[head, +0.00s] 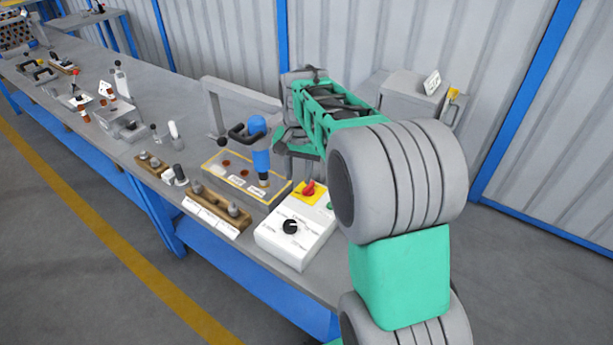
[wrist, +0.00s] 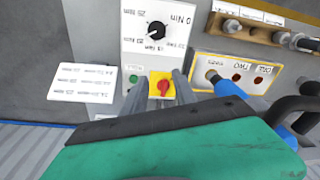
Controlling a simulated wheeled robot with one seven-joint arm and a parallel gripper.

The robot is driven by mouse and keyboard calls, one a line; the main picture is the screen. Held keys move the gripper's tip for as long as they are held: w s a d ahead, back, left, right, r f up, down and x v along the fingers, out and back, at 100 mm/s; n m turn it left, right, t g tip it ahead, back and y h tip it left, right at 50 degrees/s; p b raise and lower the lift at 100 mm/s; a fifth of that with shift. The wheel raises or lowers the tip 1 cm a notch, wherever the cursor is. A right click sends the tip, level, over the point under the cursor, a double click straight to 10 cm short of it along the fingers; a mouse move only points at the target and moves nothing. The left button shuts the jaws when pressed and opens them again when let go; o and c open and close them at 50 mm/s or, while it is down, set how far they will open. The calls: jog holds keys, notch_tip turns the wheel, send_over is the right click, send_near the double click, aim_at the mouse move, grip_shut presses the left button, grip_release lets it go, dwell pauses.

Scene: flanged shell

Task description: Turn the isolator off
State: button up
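The isolator is a red rotary knob (head: 308,188) on a yellow plate, set in the far end of a white control box (head: 285,240). The red knob also shows in the wrist view (wrist: 163,88), with the yellow plate around it. My gripper (head: 306,172) is above and behind the knob in the head view, pointing down. In the wrist view its two grey fingers (wrist: 158,82) are apart, one on each side of the yellow plate, with nothing between them but the view of the knob. I cannot tell whether they touch anything. The knob's exact setting is too small to tell.
A black dial (head: 290,227) sits on the same box, and a green button (wrist: 133,78) is beside the isolator. A blue tool (head: 261,160) stands upright in a yellow-edged tray just left of my gripper. A white label card (wrist: 82,83) lies beside the box.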

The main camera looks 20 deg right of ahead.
aim_at(308, 187)
jog(key=w+d+f+m, duration=0.1)
jog(key=w+d, duration=0.1)
jog(key=w+d+f+m+p, duration=0.1)
jog(key=w+d+f, duration=0.1)
jog(key=w, duration=0.1)
jog(key=w+d+f+m+g, duration=0.1)
jog(key=w+f+m, duration=0.1)
jog(key=w, duration=0.1)
jog(key=shift+d+f, duration=0.25)
jog(key=shift+d, duration=0.15)
notch_tip(308, 187, down, 8)
jog(key=shift+w+r+p, duration=0.1)
jog(key=shift+p, duration=0.8)
jog(key=shift+c, duration=0.4)
grip_shut()
